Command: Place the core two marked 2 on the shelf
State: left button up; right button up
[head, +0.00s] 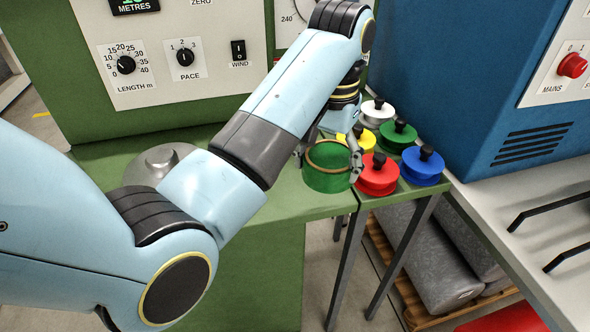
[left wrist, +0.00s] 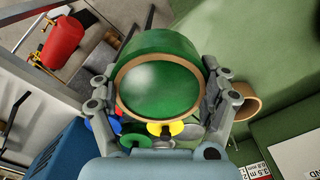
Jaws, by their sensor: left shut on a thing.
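A green cylinder with a tan rim (head: 327,180) is held at the bench's front edge; it fills the middle of the left wrist view (left wrist: 158,88). No number 2 shows on it, so I cannot tell whether it is core two. My left gripper (head: 331,156) is shut on it, with one finger on each side in the left wrist view (left wrist: 158,95). A tan ring-shaped piece (left wrist: 247,101) shows beside the right-hand finger, partly hidden. I cannot pick out the shelf for certain. My right gripper is not in view.
White, yellow, green, red and blue lidded discs with black knobs (head: 378,172) crowd just right of the cylinder. A silver disc (head: 150,168) lies on the green bench (head: 285,208). A blue cabinet (head: 470,80) stands right, above a grey table (head: 530,220). Grey rolls (head: 425,255) lie below.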

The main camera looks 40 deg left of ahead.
pick_arm(q)
jog(key=w+a+f, duration=0.1)
jog(key=a+f, duration=0.2)
jog(key=a, duration=0.2)
jog(key=p, duration=0.1)
send_over(292, 186)
notch_tip(292, 186, down, 3)
jog(key=shift+r, duration=0.1)
jog(key=shift+w+f, duration=0.1)
jog(key=shift+f, duration=1.95)
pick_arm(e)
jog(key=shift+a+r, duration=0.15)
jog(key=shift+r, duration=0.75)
pick_arm(q)
jog(key=shift+f, duration=0.1)
jog(key=o, duration=1.1)
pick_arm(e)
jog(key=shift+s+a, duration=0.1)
pick_arm(q)
jog(key=shift+r+p, duration=0.3)
jog(key=shift+r, duration=0.15)
notch_tip(292, 186, up, 11)
jog(key=shift+r, duration=0.2)
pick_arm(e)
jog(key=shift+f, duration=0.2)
